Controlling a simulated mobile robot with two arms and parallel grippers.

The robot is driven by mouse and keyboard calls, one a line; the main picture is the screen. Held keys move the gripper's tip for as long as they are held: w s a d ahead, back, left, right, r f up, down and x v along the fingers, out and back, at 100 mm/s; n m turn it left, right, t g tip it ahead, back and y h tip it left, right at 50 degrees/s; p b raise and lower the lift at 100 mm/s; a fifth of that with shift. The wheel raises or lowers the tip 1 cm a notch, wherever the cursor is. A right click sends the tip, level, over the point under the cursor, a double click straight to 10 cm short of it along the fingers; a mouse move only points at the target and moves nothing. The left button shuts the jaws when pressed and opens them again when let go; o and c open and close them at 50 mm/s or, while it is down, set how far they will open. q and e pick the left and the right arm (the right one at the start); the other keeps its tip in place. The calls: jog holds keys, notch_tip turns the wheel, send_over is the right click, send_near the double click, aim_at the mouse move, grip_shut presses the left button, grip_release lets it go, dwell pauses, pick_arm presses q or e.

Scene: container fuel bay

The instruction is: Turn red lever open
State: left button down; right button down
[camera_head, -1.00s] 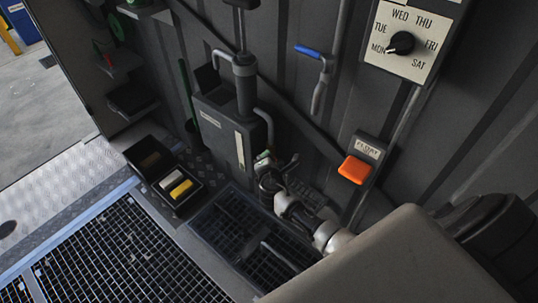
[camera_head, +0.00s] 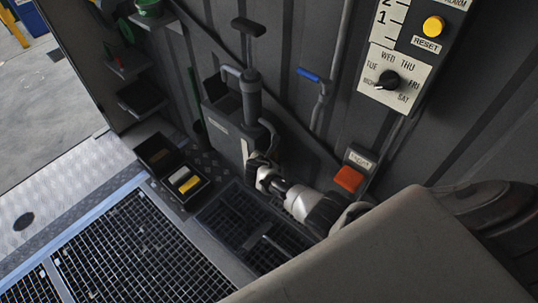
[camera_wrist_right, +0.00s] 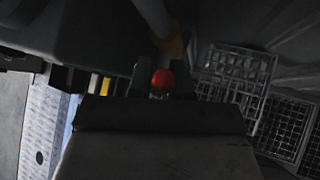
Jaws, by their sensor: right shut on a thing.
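The red lever shows as a rounded red tip (camera_wrist_right: 162,78) between the dark fingers of my right gripper in the right wrist view. My right gripper (camera_head: 257,161) is shut on it, beside the lower front of the grey pump tank in the head view. There the gripper hides the lever. A pale pipe with a dull yellow fitting (camera_wrist_right: 174,46) runs just beyond the red tip. My left gripper is not in view.
The grey pump tank (camera_head: 225,135) stands against the corrugated wall.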

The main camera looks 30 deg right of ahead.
jog(key=shift+w+a+r+n+g, duration=0.25)
jog(key=shift+w+n+g, duration=0.2)
jog(key=shift+g, duration=0.25)
jog(key=shift+w+n+g+h+b, duration=0.35)
jog(key=shift+g+b, duration=0.1)
jog(key=shift+g, duration=0.25)
jog(key=c, duration=1)
grip_release()
jog(key=shift+s, duration=0.1)
jog(key=shift+c, duration=0.2)
